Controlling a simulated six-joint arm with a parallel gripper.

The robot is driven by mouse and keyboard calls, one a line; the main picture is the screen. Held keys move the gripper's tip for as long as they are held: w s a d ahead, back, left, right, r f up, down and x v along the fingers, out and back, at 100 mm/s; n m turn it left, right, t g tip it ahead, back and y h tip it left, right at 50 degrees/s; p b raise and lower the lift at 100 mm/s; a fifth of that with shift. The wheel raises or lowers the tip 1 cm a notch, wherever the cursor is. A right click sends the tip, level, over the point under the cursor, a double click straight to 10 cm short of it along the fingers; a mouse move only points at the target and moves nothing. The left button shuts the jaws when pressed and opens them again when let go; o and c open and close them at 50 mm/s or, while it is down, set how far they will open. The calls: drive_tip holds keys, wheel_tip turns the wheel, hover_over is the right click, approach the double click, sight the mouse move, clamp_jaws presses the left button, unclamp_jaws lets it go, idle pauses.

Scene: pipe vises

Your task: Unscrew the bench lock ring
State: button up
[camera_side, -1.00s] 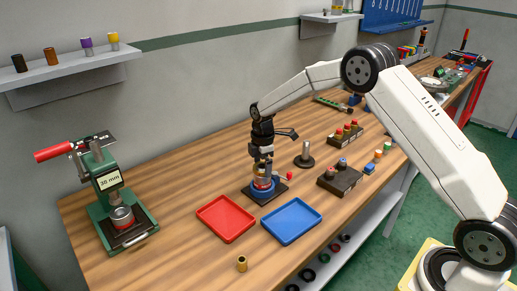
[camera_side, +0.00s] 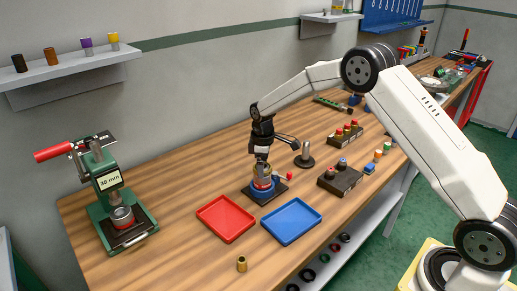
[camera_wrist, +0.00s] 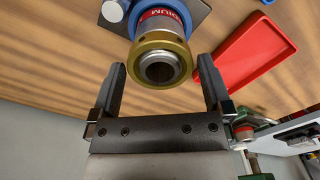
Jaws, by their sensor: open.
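The bench fixture has a brass-gold lock ring (camera_wrist: 160,47) around a grey steel pipe end (camera_wrist: 159,70), with a red lettered band (camera_wrist: 163,14) and a blue collar behind it. In the side view the fixture's blue collar (camera_side: 262,190) sits on a dark square plate (camera_side: 275,193) on the bench. My gripper (camera_side: 262,158) is just above the fixture and partly hides its top. In the wrist view my gripper (camera_wrist: 162,64) is open, one finger on each side of the ring and pipe end, with gaps to both. It holds nothing.
A red tray (camera_side: 226,236) and a blue tray (camera_side: 291,237) lie in front of the fixture. A steel post on a round base (camera_side: 304,155) and dark blocks with coloured plugs (camera_side: 340,195) stand to the right. A green press (camera_side: 113,190) stands at left.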

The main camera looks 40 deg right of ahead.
drive_tip(key=m, duration=0.3)
drive_tip(key=shift+m, duration=0.4)
drive_tip(key=m, duration=0.4)
drive_tip(key=shift+c, duration=0.2)
drive_tip(key=c, duration=1.1)
drive_tip(key=n, duration=0.6)
drive_tip(key=shift+n, duration=0.3)
drive_tip(key=n, duration=0.5)
drive_tip(key=shift+n, duration=1.4)
